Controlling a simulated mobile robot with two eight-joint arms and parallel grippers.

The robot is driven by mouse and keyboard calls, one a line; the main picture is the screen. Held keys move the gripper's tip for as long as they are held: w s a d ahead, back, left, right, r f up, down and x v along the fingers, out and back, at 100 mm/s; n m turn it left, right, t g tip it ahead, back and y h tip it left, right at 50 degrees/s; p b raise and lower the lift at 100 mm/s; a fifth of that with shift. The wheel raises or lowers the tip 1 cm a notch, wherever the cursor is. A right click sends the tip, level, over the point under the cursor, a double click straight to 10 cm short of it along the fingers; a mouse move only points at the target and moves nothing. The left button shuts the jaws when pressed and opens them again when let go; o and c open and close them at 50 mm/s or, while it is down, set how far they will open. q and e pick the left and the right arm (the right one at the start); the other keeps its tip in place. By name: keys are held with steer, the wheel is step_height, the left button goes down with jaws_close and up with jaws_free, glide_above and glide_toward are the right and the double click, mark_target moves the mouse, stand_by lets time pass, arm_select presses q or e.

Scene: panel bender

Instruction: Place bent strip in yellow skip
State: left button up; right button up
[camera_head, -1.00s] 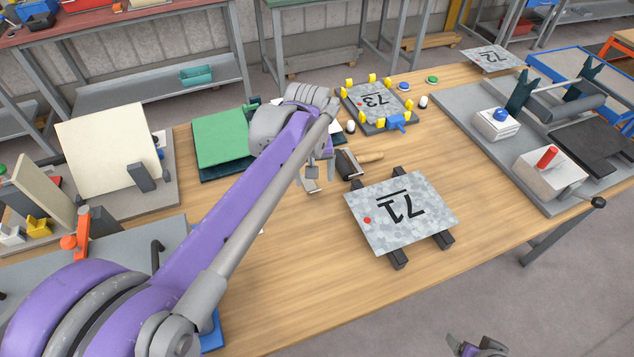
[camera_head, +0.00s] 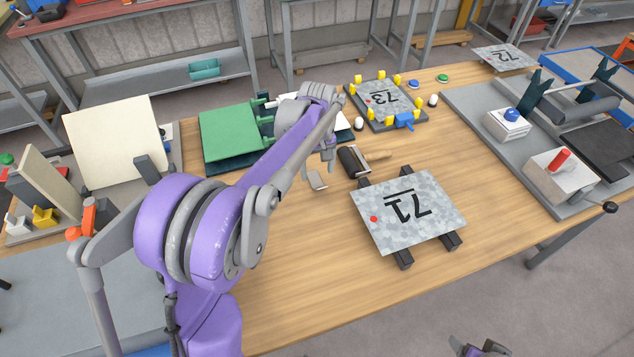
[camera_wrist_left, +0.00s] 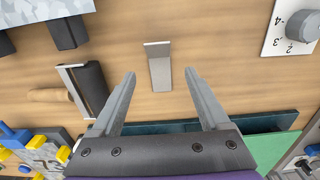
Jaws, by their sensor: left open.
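The bent strip (camera_head: 317,181) is a small grey metal piece on the wooden table, left of the roller. In the left wrist view the strip (camera_wrist_left: 160,70) has a short bent flap at its upper end and lies between the fingertips in the picture. My left gripper (camera_head: 329,165) hangs close to the strip, pointing down. Its two fingers are apart and empty in the left wrist view (camera_wrist_left: 160,78). I cannot tell the height gap to the strip. My right gripper (camera_head: 484,348) shows only partly at the bottom edge.
A roller with wooden handle (camera_head: 361,159) lies close right of the strip. Plate 71 (camera_head: 408,212) rests on dark bars, and plate 73 (camera_head: 390,97) sits in a yellow-pegged fixture. The table's front middle is clear.

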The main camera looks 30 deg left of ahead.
mark_target(318, 186)
arm_select(q)
steer(key=f, duration=0.4)
steer(key=shift+s+d+f, duration=0.1)
steer(key=shift+s+d, duration=0.05)
steer(key=shift+d, duration=0.05)
jaws_close()
